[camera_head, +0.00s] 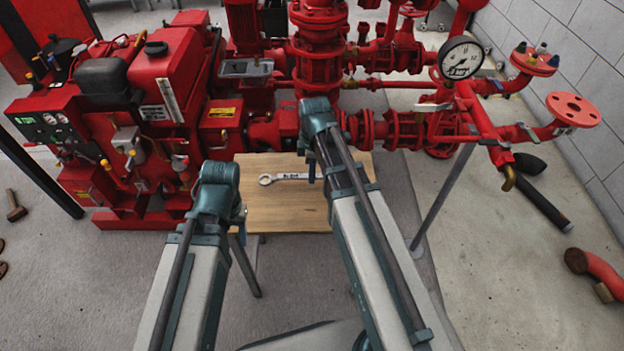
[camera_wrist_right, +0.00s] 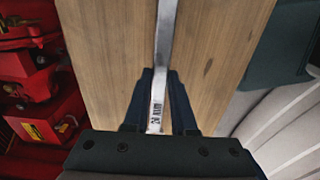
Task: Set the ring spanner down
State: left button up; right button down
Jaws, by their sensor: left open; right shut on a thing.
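The ring spanner (camera_head: 288,177) is a slim silver bar with dark lettering. Its ring end points left in the head view; its other end is hidden behind my right arm. It shows over the wooden table top (camera_head: 285,217); I cannot tell whether it touches the wood. In the right wrist view the spanner (camera_wrist_right: 164,45) runs up from between the dark fingers of my right gripper (camera_wrist_right: 161,92), which is shut on it near the lettering.
The red pumpset (camera_head: 170,90) stands close behind the table, with pipes and valves along the back. A gauge (camera_head: 461,58) and flanged pipes are to the right. A red pipe piece (camera_head: 597,272) lies on the floor at right. Bare wood lies below the spanner.

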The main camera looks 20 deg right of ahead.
jog(key=shift+f+b, duration=1.25)
jog(key=shift+f, duration=0.3)
jog(key=shift+f, duration=0.2)
jog(key=c, duration=0.7)
grip_release()
jog(key=shift+c, duration=0.2)
jog(key=shift+r, duration=0.2)
notch_tip(320, 180, up, 12)
jog(key=p, duration=1.2)
jog(key=s+a+m+h, duration=0.1)
jog(key=s+a+m, duration=1)
jog(key=s+a, duration=0.2)
jog(key=shift+s+h, duration=0.3)
jog(key=shift+s, duration=0.25)
jog(key=shift+r, duration=0.1)
